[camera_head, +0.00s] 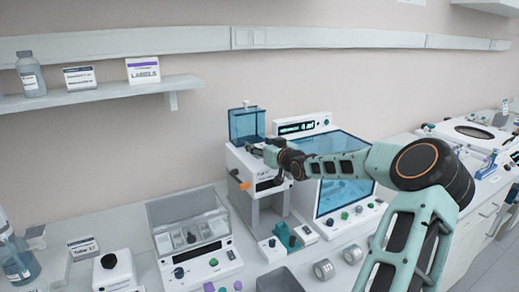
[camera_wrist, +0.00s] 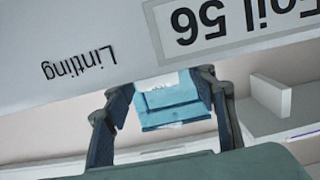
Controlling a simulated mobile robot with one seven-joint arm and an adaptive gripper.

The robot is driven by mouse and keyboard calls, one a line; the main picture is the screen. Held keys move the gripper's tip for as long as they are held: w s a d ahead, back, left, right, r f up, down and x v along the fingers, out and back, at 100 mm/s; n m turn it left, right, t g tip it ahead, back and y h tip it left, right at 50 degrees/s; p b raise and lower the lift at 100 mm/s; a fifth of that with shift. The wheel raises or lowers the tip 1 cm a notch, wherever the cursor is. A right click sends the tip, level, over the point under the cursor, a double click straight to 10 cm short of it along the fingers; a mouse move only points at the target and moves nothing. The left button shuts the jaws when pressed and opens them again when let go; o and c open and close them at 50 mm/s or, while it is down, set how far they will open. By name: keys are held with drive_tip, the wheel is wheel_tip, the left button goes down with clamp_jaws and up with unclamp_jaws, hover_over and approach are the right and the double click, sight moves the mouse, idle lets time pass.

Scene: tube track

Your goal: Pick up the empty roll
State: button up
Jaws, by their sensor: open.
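My gripper (camera_head: 256,151) is at the upper front of a white machine (camera_head: 235,163) with a blue see-through bin (camera_head: 246,124) on top. In the wrist view my gripper (camera_wrist: 165,88) is open, its fingers apart at the machine's panel (camera_wrist: 95,35), which bears upside-down lettering. The blue bin (camera_wrist: 172,108) shows between the fingers, behind them. I cannot make out an empty roll between the fingers. Two small grey rolls, one (camera_head: 323,269) and another (camera_head: 352,254), lie on the bench in front; I cannot tell whether either is empty.
A blue-windowed cabinet (camera_head: 343,182) stands right of the machine, behind my arm. A clear-lidded device (camera_head: 190,228) is to the left. An orange knob (camera_head: 243,184) sticks out of the machine. A grey bin (camera_head: 279,281) is at the front. A wall shelf (camera_head: 105,93) hangs at upper left.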

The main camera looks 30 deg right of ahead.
drive_tip(key=c, duration=0.9)
drive_tip(key=shift+c, duration=0.2)
drive_tip(key=shift+r, duration=0.15)
